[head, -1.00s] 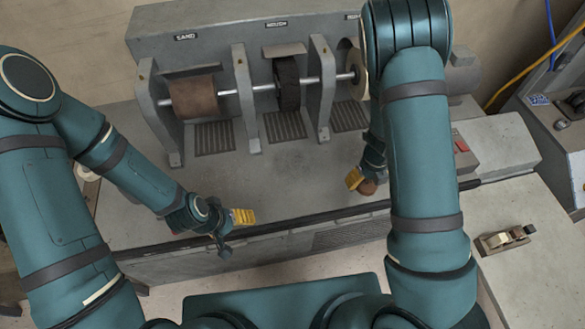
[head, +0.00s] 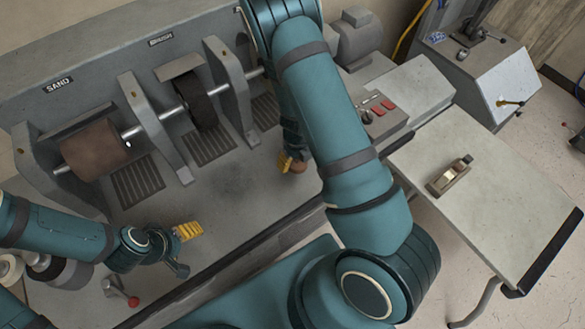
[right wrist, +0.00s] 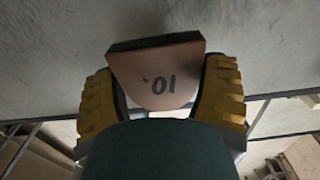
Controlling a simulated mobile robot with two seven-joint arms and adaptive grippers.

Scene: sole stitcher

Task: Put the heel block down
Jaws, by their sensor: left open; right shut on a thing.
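The heel block (right wrist: 158,78) is a brown block with a dark layer along one edge and dark characters on its face. In the right wrist view it sits between the two yellow fingers of my right gripper (right wrist: 160,100), which is shut on it. In the head view the block (head: 299,166) shows only partly beside the right gripper (head: 290,164), above the grey machine's front deck, partly behind my right arm. I cannot tell whether it touches the deck. My left gripper (head: 188,232) is open and empty over the left part of the deck.
The grey machine carries a brown sanding drum (head: 95,148) and a dark brush wheel (head: 197,103). A control box with red buttons (head: 380,108) sits right of my arm. A side table (head: 480,200) at right holds a small wooden plane-like tool (head: 449,178); most of its top is clear.

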